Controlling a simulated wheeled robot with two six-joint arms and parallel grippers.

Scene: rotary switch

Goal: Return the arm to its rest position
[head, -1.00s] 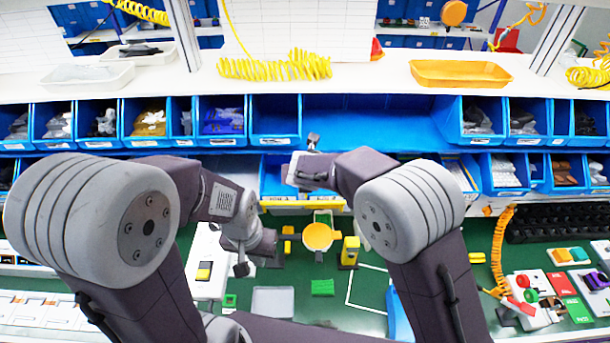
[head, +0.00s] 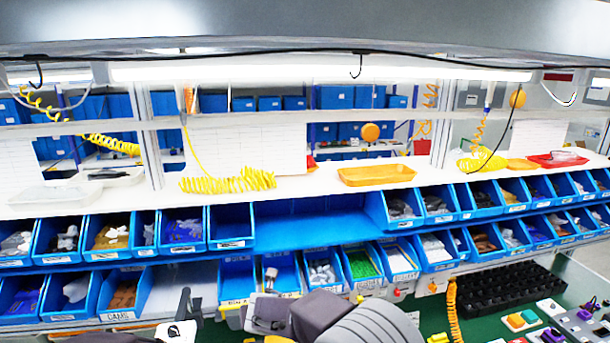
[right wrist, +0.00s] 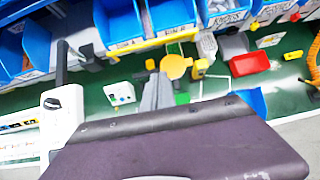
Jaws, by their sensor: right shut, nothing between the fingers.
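My right arm's wrist and shut right gripper (head: 270,277) show at the bottom centre of the head view, in front of the lower row of blue bins. The gripper holds nothing. In the right wrist view, a grey tapered shape near the middle appears to be its closed fingers. A white box with small coloured knobs (right wrist: 120,93) stands on the green table there; whether it is the rotary switch I cannot tell. A black rod on a white part (head: 177,330) shows at the lower left of the head view, apparently on my left arm. My left gripper's fingers are not visible.
Two rows of blue bins (head: 230,240) span the bench. A yellow tray (head: 376,175) lies on the shelf above. A yellow round dish (right wrist: 176,66) is on the green table. A black rack (head: 505,296) and coiled yellow hose (head: 455,310) are at the right.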

